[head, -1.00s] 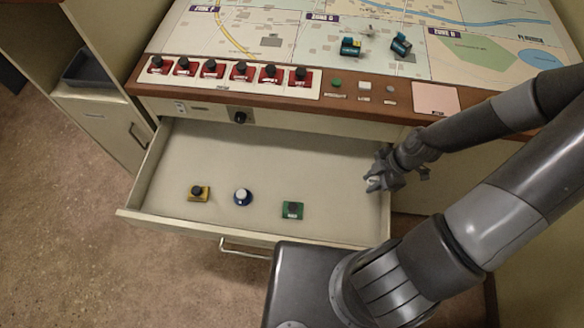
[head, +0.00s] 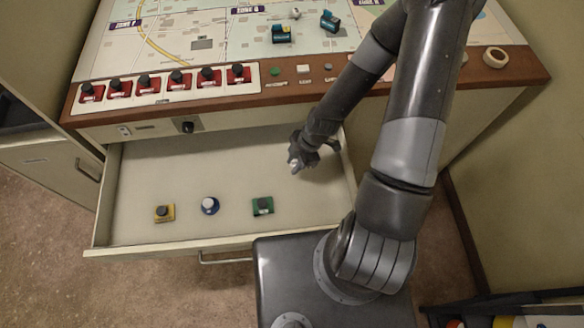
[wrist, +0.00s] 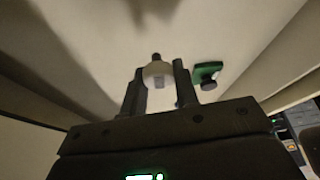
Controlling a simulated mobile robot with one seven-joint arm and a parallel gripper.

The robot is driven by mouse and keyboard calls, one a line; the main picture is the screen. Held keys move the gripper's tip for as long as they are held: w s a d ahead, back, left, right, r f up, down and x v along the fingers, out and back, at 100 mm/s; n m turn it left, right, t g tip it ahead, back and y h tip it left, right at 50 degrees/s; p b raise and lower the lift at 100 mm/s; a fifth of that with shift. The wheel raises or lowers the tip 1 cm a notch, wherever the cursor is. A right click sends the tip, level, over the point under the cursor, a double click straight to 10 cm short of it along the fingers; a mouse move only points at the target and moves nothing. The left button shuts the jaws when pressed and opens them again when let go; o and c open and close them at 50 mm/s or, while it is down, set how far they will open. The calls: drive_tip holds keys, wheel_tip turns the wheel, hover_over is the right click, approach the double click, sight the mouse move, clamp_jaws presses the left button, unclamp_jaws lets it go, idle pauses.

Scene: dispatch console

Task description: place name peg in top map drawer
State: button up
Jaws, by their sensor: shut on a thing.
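My gripper (head: 296,165) is over the right part of the open top map drawer (head: 230,160), inside its right wall. It is shut on the name peg, a small pale piece with a rounded white body and a dark tip, seen between the two fingers in the wrist view (wrist: 157,70). In the head view only a light bit of the peg shows at the fingertips. The peg appears above the drawer floor; the exact gap is hard to tell.
A yellow piece (head: 164,213), a blue-and-white piece (head: 210,205) and a green piece (head: 263,205) stand near the drawer's front wall. The drawer floor behind them is clear. The console edge (head: 300,91) with red switches (head: 178,82) overhangs the back.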

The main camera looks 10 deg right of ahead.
drive_tip(key=shift+w+a+f, duration=0.1)
drive_tip(key=shift+a+f, duration=0.25)
drive_tip(key=shift+a, duration=0.1)
drive_tip(key=shift+f, duration=1.95)
drive_tip(key=shift+f, duration=0.1)
drive_tip(key=o, duration=0.9)
drive_tip(key=shift+o, duration=0.2)
